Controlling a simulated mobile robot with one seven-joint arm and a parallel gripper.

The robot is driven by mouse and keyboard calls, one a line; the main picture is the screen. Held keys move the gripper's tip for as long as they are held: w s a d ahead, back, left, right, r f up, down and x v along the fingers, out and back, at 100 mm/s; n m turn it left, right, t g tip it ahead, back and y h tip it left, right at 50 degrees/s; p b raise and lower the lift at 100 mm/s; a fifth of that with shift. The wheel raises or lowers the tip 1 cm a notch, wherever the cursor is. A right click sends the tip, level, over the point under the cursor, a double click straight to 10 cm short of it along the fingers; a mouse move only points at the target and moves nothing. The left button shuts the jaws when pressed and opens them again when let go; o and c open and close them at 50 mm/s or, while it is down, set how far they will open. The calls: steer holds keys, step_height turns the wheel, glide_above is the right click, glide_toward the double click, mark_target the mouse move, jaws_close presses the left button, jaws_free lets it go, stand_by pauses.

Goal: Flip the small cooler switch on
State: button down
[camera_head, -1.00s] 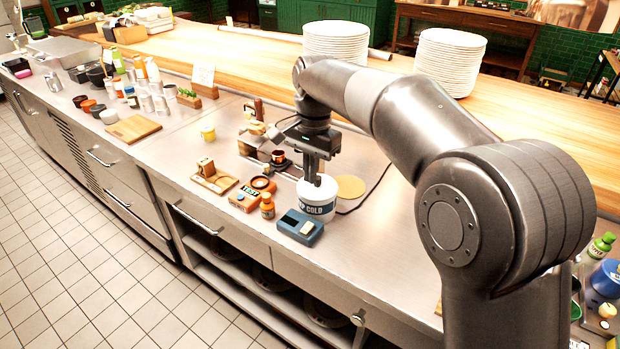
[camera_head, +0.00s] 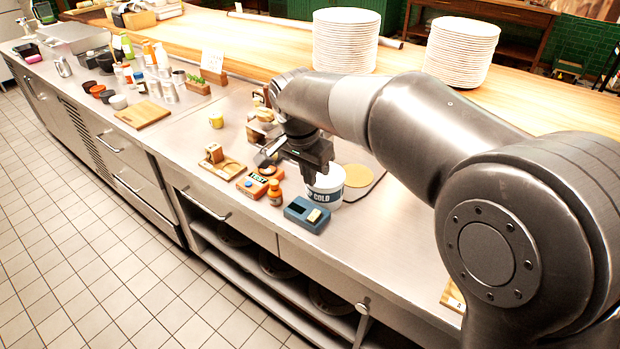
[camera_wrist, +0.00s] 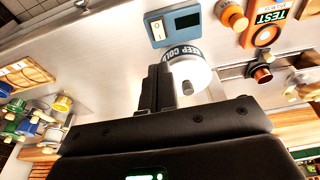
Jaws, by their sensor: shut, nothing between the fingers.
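The small cooler (camera_head: 325,193) is a white tub with a dark "COLD" band, standing on the steel counter; it also shows in the wrist view (camera_wrist: 190,76). In front of it sits a blue switch box (camera_head: 297,216) with a dark window and a cream rocker switch (camera_head: 314,215). In the wrist view the box (camera_wrist: 173,14) and rocker (camera_wrist: 157,30) are at the top. Whether the rocker is on or off I cannot tell. My gripper (camera_wrist: 155,68) is shut and empty, its fingers beside the tub in that view and apart from the rocker. In the head view my wrist hides part of the tub.
An orange TEST box (camera_head: 252,186) and an orange bottle (camera_head: 275,192) stand left of the switch box. A wooden stand (camera_head: 222,167) is farther left. A round tan mat (camera_head: 358,176) lies behind the tub. The counter's front edge is close.

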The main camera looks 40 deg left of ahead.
mark_target(316, 212)
steer(key=f, duration=0.3)
steer(key=w+f, duration=0.1)
steer(key=f, duration=0.3)
steer(key=w+f, duration=0.1)
steer(key=f, duration=0.3)
steer(key=shift+w+f, duration=0.1)
steer(key=shift+f, duration=0.05)
